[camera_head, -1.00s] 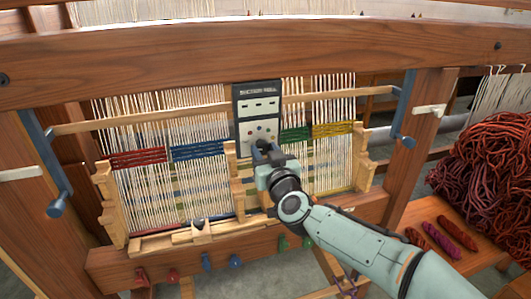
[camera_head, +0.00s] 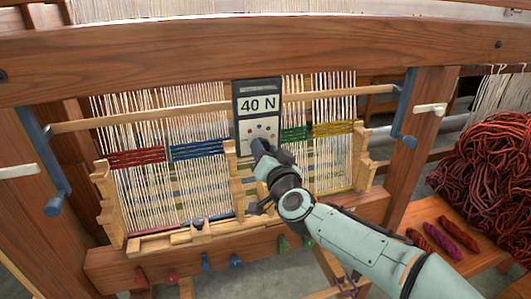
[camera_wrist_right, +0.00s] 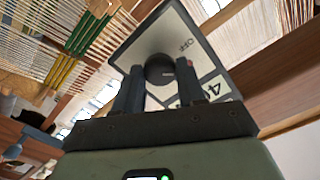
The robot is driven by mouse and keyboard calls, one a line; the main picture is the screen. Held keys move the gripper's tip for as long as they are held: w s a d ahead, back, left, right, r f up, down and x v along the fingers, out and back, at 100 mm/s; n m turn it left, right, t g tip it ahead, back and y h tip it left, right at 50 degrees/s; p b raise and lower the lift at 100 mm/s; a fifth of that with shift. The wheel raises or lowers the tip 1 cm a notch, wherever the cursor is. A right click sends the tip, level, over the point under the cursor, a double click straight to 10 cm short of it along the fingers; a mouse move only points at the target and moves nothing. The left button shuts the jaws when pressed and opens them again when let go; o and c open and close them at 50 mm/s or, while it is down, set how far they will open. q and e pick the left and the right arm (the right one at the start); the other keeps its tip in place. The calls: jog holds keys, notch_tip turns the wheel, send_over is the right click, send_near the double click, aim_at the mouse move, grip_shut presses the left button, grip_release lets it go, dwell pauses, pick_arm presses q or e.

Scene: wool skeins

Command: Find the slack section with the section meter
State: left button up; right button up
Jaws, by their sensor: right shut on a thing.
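The section meter (camera_head: 257,88) is a dark upright box in front of the warp, between the blue and green bands. Its display (camera_head: 258,105) reads "40 N". Small coloured dots show below it. My right gripper (camera_head: 259,146) is at the meter's lower face. In the wrist view the gripper (camera_wrist_right: 160,70) has its fingers closed on a dark round knob (camera_wrist_right: 160,80) beside an "OFF" mark. The warp sections carry bands: red (camera_head: 136,157), blue (camera_head: 198,150), green (camera_head: 295,133) and yellow (camera_head: 334,129). No slack threads can be told apart. My left gripper is out of view.
The loom's thick top beam (camera_head: 250,53) crosses above the meter. Blue crank handles (camera_head: 53,206) flank the frame. Coloured pegs (camera_head: 207,262) hang along the lower beam. At right, a wooden bench holds a heap of red wool (camera_head: 490,165) and small skeins (camera_head: 458,234).

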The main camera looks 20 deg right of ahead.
jog(key=shift+m, duration=0.7)
jog(key=o, duration=1.1)
jog(key=shift+c, duration=0.2)
jog(key=shift+s, duration=0.1)
jog(key=s+b, duration=0.1)
jog(key=s, duration=1.2)
jog(key=shift+d, duration=0.25)
jog(key=shift+f, duration=0.1)
